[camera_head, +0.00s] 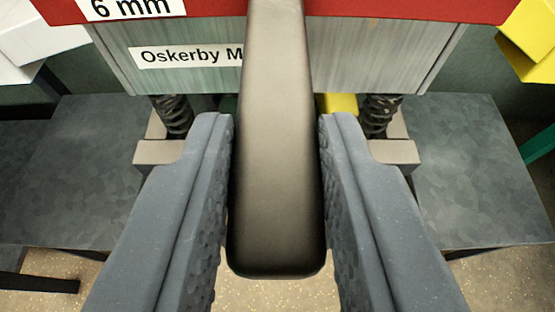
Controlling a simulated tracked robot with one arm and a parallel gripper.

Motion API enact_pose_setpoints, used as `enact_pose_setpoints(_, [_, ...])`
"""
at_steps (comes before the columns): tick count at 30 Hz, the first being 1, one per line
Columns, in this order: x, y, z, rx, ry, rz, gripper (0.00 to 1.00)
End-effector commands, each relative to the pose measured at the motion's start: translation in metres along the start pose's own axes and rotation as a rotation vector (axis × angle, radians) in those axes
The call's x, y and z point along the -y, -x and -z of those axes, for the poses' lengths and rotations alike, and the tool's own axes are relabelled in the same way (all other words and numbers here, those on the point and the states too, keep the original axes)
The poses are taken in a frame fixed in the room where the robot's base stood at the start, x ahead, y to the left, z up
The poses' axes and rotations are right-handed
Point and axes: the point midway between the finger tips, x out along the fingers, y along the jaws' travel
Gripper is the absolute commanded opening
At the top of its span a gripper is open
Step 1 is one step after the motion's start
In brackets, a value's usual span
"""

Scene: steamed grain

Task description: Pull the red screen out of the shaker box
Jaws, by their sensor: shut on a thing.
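The red screen (400,9) shows as a red band with a "6 mm" label along the top of the head camera view. A dark handle (276,150) runs from it toward me. My gripper (276,125) is shut on this handle, one finger on each side. Below the red band is the metal front of the shaker box (345,55), with a label that reads "Oskerby M" before the handle hides the rest. The screen's far part is out of view, so I cannot tell how far it sits in the box.
Springs (174,115) on blocks stand under the box on both sides. A grey metal surface (480,180) lies beneath, with speckled floor (80,270) in front. A yellow object (535,35) is at the upper right and a white one (35,35) at the upper left.

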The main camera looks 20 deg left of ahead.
Motion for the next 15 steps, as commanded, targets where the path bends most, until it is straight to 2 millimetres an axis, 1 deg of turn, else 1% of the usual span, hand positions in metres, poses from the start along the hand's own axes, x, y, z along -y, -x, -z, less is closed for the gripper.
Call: enact_pose_setpoints(15, [-0.001,0.029,-0.01,-0.003,0.001,0.0,0.0])
